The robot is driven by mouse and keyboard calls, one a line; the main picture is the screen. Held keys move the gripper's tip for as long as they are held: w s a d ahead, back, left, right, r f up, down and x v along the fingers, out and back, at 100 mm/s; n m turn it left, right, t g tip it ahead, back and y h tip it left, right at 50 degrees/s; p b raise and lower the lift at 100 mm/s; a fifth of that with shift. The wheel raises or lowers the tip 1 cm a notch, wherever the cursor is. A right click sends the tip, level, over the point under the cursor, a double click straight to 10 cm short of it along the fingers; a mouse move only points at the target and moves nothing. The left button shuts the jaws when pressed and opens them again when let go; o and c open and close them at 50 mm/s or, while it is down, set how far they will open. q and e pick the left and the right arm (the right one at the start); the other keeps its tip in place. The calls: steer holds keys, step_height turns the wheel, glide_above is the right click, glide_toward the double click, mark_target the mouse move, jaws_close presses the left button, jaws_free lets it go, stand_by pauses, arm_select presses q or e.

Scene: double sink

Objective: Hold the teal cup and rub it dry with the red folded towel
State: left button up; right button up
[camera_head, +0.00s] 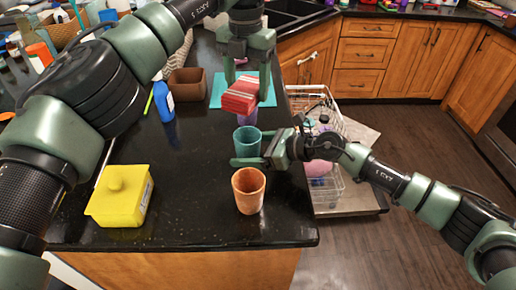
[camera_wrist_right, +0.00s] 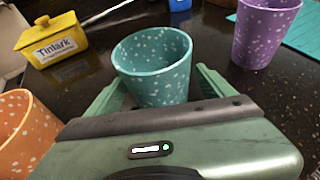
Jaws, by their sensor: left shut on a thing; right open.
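The teal cup (camera_head: 247,142) with white speckles stands upright on the black counter. My right gripper (camera_head: 250,161) is open, with its fingers on either side of the cup. In the right wrist view the teal cup (camera_wrist_right: 155,65) sits between the two green fingers. The red folded towel (camera_head: 239,95), red with pale stripes, is held in my left gripper (camera_head: 245,78), which is shut on it above the counter behind the teal cup. A purple cup (camera_head: 247,118) stands below the towel, partly hidden by it.
An orange cup (camera_head: 248,190) stands in front of the teal cup. A yellow lidded box (camera_head: 121,196) is at left. A blue bottle (camera_head: 164,102), brown container (camera_head: 188,84) and teal mat (camera_head: 221,91) are behind. An open dishwasher rack (camera_head: 325,190) lies right of the counter edge.

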steer(key=c, duration=1.6)
steer(key=shift+o, duration=0.2)
